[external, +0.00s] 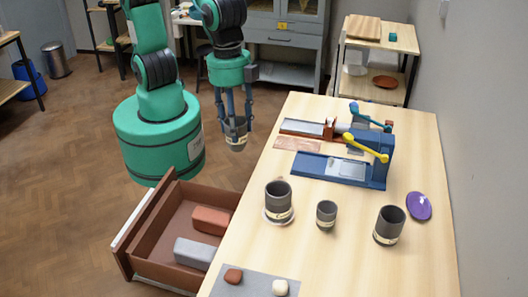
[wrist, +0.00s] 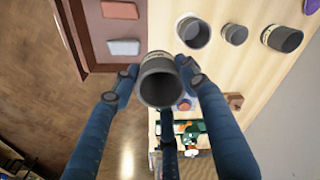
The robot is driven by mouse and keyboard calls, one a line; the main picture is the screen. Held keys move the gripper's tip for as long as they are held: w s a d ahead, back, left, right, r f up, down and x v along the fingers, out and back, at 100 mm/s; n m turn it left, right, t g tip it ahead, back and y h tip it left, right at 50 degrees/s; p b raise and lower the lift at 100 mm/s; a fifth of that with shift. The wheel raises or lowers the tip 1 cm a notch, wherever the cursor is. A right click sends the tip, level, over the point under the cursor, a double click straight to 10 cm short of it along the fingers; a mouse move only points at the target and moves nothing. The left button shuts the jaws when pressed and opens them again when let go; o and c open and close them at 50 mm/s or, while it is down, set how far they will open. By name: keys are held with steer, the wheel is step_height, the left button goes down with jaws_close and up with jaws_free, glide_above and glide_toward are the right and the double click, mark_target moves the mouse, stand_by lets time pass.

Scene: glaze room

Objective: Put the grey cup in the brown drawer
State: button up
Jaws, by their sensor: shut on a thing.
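My gripper (external: 237,122) is shut on a grey cup (external: 236,140) with a pale band. It holds the cup in the air beyond the drawer, left of the table. In the wrist view the cup (wrist: 160,84) sits between the fingers (wrist: 162,72), with its dark open mouth facing the camera. The brown drawer (external: 178,224) is pulled open at the table's left side. A reddish-brown block (external: 211,220) and a grey block (external: 194,253) lie in it. The drawer also shows at the top left of the wrist view (wrist: 88,30).
On the wooden table (external: 340,265) stand more dark grey cups: one on a saucer (external: 278,196), a small one (external: 326,214) and another at right (external: 389,225). The drawer's left part is free.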

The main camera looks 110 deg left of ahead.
steer(key=s+d+f+m+b, duration=0.1)
steer(key=s+f+m+b, duration=0.15)
steer(key=s, duration=0.85)
steer(key=s+d+f+m+b, duration=0.1)
steer(key=s+d+m, duration=0.15)
steer(key=s, duration=0.85)
step_height(320, 180, down, 28)
steer(key=shift+w+a, duration=0.2)
steer(key=shift+a, duration=0.05)
step_height(320, 180, down, 6)
steer(key=b, duration=0.1)
steer(key=shift+f+b, duration=0.8)
steer(key=shift+f, duration=1.15)
